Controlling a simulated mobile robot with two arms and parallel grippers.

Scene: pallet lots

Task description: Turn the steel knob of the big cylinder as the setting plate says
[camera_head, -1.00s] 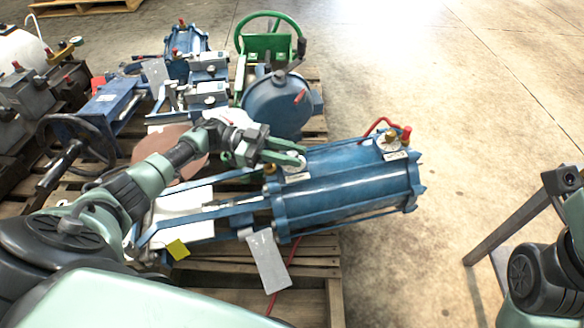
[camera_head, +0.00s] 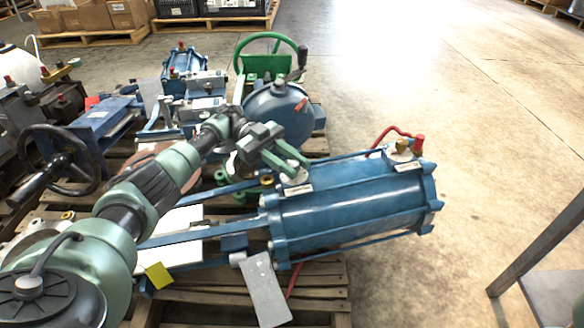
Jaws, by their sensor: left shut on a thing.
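The big blue cylinder (camera_head: 350,208) lies on its side on a wooden pallet, right of centre. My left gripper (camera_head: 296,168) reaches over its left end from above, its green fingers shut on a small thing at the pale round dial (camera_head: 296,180). The thing is mostly hidden by the fingers, but its place fits the steel knob. A small white label sits just below the dial. A blank-looking grey plate (camera_head: 265,290) hangs at the cylinder's front left; I can read no marks on it. My right gripper is not in view.
A brass fitting (camera_head: 401,146) and red cap (camera_head: 419,143) stand on the cylinder's right end, by a red hose. A blue round housing (camera_head: 278,115), green wheel (camera_head: 270,48) and black handwheel (camera_head: 60,160) stand behind and left. Open floor lies right.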

